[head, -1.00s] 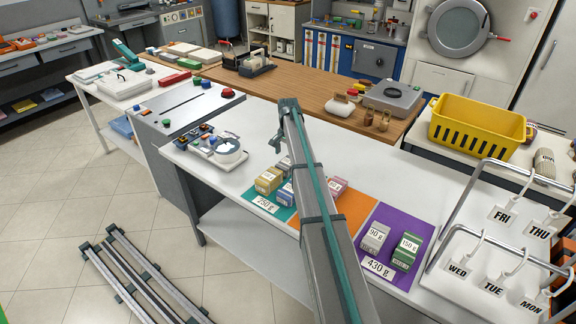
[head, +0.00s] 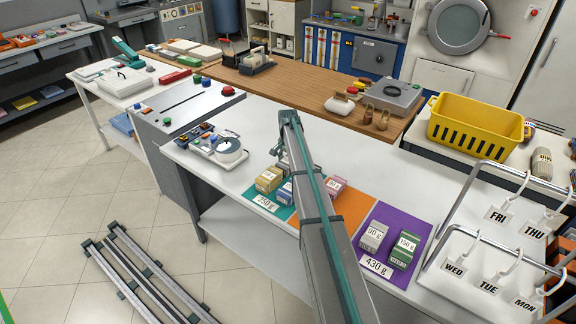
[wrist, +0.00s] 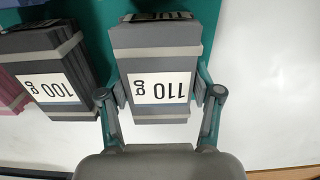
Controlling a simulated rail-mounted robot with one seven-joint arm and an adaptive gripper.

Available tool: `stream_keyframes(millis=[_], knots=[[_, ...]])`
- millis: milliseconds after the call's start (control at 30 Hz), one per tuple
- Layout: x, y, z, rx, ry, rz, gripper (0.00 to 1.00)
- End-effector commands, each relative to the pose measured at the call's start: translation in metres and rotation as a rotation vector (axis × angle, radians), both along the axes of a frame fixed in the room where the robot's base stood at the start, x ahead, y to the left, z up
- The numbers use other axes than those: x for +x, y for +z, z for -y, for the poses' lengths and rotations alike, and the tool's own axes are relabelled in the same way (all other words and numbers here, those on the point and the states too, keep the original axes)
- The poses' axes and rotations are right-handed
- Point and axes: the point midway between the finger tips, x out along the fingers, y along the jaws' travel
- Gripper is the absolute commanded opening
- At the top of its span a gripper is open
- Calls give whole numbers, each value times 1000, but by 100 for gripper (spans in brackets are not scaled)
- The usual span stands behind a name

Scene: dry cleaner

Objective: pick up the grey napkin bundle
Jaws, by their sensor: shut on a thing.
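The grey napkin bundle (wrist: 152,40), with a light band and a white "110 g" label, is between the two fingers of my gripper (wrist: 160,92) in the wrist view. The fingers are shut on its sides. In the head view my arm covers most of the bundle and gripper, so I cannot tell whether the bundle is clear of the surface. A darker bundle labelled "100 g" (wrist: 45,68) stands close beside it at the left in the wrist view.
The yellow bundle (head: 268,180) and blue bundle (head: 286,192) sit by the teal mat's "250 g" tag (head: 265,203). A pink bundle (head: 336,186) is near the orange mat (head: 350,208). The purple mat (head: 378,218) holds grey "90 g" (head: 373,237) and green "150 g" (head: 404,249) bundles.

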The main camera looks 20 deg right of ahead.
Motion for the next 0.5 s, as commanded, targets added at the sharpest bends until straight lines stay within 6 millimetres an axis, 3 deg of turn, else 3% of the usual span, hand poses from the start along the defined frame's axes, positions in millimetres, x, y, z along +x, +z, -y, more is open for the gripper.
stream_keyframes(millis=[67, 500], knots=[[0, 0, 0, 0, 0, 0, 26], [0, 5, 0, 0, 0, 1, 26]])
